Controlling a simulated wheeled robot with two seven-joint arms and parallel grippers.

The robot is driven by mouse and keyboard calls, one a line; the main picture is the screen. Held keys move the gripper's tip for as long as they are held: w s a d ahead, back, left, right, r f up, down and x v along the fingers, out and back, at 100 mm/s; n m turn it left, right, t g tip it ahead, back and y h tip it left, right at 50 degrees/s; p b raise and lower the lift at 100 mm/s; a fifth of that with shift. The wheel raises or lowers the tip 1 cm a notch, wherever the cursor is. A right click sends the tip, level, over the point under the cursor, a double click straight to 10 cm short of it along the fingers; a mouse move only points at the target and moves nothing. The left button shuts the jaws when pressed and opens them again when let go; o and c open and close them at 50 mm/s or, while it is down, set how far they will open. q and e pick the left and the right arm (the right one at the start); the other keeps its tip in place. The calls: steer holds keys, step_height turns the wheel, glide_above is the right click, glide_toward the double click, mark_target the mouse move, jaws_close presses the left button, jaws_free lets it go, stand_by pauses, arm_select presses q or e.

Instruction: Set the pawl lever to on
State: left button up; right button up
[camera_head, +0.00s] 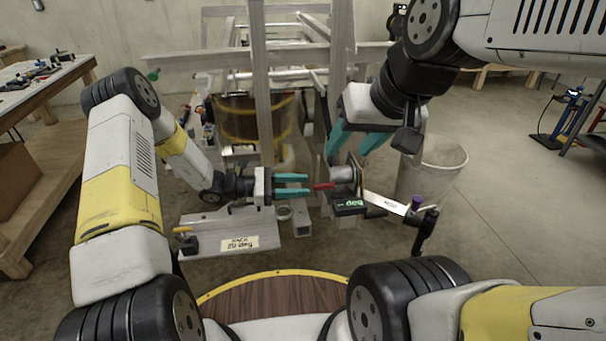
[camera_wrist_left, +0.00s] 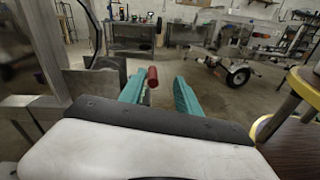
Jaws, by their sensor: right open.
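A short red handle (camera_head: 323,186), which appears to be the pawl lever, sticks out to the left of the winch (camera_head: 344,174). My left gripper (camera_head: 306,184) is open just left of the red handle, its teal fingers pointing at it. In the left wrist view the red handle (camera_wrist_left: 152,77) shows just beyond the gap between the fingers (camera_wrist_left: 160,92), closer to the left finger. I cannot tell whether they touch. My right gripper (camera_head: 352,153) is open above the winch, its teal fingers pointing down. The lever's base is hidden.
A black display with green characters (camera_head: 349,204) is at the winch front. Aluminium trailer posts (camera_head: 262,90) rise behind. A labelled metal plate (camera_head: 210,228) lies below my left gripper.

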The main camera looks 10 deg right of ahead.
mark_target(331, 187)
arm_select(q)
steer(key=shift+n+t+h, duration=0.3)
steer(key=shift+n+t, duration=0.5)
steer(key=shift+n, duration=0.1)
steer(key=d, duration=0.2)
steer(key=d+f, duration=0.1)
steer(key=d, duration=0.1)
steer(key=w+d+f, duration=0.1)
steer(key=d, duration=0.2)
steer(key=shift+d+f, duration=0.1)
steer(key=shift+f, duration=0.1)
jaws_close()
